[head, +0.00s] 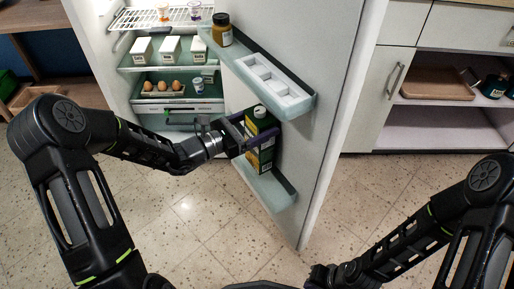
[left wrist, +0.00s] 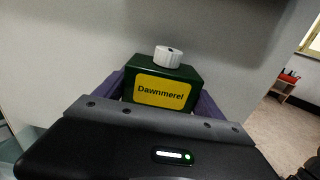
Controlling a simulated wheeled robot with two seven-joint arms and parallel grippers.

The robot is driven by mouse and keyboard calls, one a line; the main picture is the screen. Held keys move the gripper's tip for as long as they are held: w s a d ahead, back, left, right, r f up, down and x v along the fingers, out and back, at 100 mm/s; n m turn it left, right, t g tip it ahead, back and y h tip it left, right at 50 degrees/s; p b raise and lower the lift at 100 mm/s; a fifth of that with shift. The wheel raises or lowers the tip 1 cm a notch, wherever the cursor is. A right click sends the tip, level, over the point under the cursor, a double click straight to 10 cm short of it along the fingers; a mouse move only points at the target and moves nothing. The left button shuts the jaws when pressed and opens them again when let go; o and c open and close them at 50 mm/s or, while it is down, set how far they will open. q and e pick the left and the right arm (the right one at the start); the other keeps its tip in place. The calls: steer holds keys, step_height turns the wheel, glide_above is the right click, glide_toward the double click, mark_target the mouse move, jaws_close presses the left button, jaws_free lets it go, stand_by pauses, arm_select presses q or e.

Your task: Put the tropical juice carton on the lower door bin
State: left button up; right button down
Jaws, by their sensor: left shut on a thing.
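The tropical juice carton (head: 266,156) is dark green with yellow panels and a white cap. It stands roughly upright over the lower door bin (head: 283,199) of the open fridge door. My left gripper (head: 246,132) is shut on it, with its purple fingers on both sides of the upper part. In the left wrist view the carton (left wrist: 160,88) shows its cap and a yellow "Dawnmerel" label between the fingers. I cannot tell whether its base touches the bin floor. My right gripper (head: 320,277) is at the bottom edge, mostly cut off and away from the door.
The upper door bin (head: 300,104) holds a white egg tray (head: 274,84) and a brown jar (head: 222,30), just above my left gripper. Fridge shelves with white cartons (head: 171,48) and eggs (head: 162,86) are behind. The bin's front half looks empty. The floor is clear.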

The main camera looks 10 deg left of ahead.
arm_select(q)
steer(key=shift+f+b, duration=0.3)
steer(key=shift+f, duration=1.2)
steer(key=shift+f+b, duration=0.7)
steer(key=shift+f, duration=1.3)
steer(key=o, duration=2.1)
steer(key=shift+f, duration=0.1)
steer(key=shift+c, duration=0.2)
